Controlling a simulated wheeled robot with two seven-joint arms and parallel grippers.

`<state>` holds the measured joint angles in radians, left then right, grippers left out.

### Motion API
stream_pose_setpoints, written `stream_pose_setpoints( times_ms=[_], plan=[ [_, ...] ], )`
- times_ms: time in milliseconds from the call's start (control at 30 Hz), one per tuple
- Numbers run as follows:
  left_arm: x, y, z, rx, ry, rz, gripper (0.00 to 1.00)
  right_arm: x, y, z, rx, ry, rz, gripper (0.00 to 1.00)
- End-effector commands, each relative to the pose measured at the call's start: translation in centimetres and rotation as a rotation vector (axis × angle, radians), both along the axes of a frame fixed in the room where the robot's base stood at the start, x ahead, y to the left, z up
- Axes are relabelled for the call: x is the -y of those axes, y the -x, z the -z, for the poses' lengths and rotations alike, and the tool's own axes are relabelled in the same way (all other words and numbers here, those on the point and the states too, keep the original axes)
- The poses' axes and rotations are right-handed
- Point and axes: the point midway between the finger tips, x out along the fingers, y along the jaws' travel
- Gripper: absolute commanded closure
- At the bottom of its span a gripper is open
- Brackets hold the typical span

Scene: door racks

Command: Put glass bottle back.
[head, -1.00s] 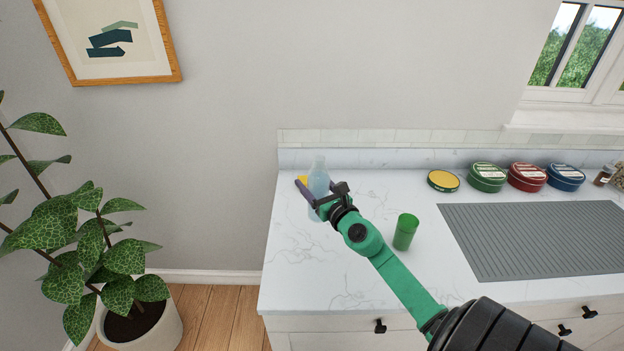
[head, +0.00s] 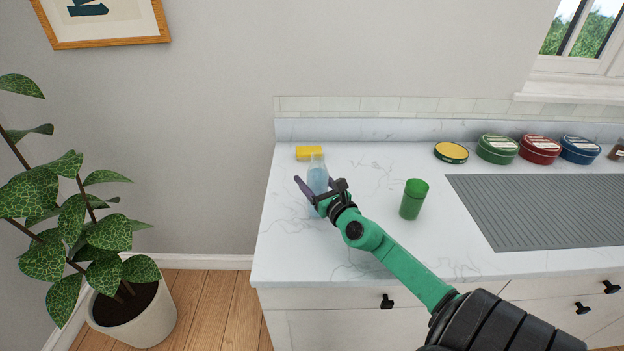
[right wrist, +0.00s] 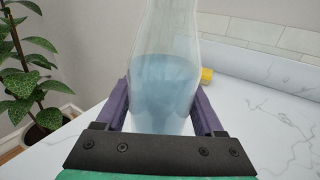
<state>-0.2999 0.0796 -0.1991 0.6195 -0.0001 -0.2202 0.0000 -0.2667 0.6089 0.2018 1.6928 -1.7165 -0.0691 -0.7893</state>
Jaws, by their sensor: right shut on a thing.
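The glass bottle (head: 317,172) is clear, with pale blue liquid in it, and stands upright over the left part of the white marble counter. In the right wrist view the bottle (right wrist: 163,85) fills the middle, between two purple fingers. My right gripper (head: 316,190) is shut on its body, coming in from the front right; it also shows in the right wrist view (right wrist: 160,112). The bottle's base is hidden by the gripper, so I cannot tell whether it touches the counter. My left gripper is not in view.
A yellow block (head: 309,153) lies behind the bottle. A green cup (head: 413,199) stands to the right, near my right arm. A grey ribbed mat (head: 545,210) and several round tins (head: 497,149) are farther right. The counter's left front (head: 285,250) is clear.

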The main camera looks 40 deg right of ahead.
Motion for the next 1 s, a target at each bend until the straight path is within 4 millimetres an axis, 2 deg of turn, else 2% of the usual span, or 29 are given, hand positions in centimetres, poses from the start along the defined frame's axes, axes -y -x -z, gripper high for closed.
stream_pose_setpoints(
  times_ms=[67,100,167,200,400,500,533,700,1000],
  plan=[
    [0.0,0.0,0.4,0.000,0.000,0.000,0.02,0.0,0.0,0.2,0.003,0.000,0.000,1.00],
    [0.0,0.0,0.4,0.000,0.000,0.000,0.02,0.0,0.0,0.4,0.000,0.000,0.000,0.26],
    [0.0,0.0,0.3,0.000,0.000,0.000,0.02,0.0,0.0,0.3,0.000,0.000,0.000,0.04],
    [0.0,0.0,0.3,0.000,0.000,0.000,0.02,0.0,0.0,0.3,0.000,0.000,0.000,0.00],
    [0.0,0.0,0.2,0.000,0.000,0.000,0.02,0.0,0.0,0.2,0.000,0.000,0.000,0.00],
    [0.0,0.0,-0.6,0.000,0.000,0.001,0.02,0.0,0.0,-0.6,0.000,0.000,0.000,0.00],
    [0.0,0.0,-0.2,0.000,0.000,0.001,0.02,-0.1,0.4,-0.1,-0.002,0.000,0.000,0.00],
    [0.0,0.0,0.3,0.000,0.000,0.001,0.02,-0.5,3.2,0.1,-0.004,-0.001,-0.002,0.00],
    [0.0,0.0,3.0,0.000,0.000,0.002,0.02,-1.4,9.4,0.5,-0.004,0.001,-0.001,0.00]
  ],
)
